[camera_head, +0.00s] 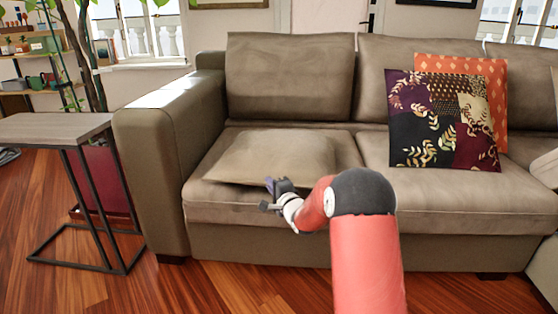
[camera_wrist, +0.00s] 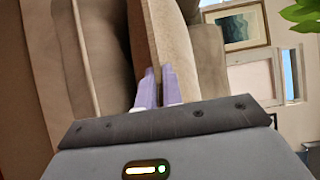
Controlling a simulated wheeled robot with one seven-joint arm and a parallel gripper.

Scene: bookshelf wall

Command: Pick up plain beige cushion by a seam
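The plain beige cushion (camera_head: 270,155) lies flat on the left seat of the sofa, its front edge near the seat's front. My gripper (camera_head: 270,190) is at that front edge, reaching in from the front. In the wrist view, turned on its side, the two purple fingers (camera_wrist: 157,85) are close together with the cushion's (camera_wrist: 172,45) edge seam between them. They look shut on this edge. The fingertips' exact contact is partly hidden by the fingers. The cushion appears to rest on the seat still.
The brown sofa (camera_head: 155,150) has its left armrest beside the cushion. A dark patterned cushion (camera_head: 445,120) and an orange one (camera_head: 490,80) lean on the right backrest. A side table (camera_head: 55,127) stands left of the sofa. Wooden floor is clear in front.

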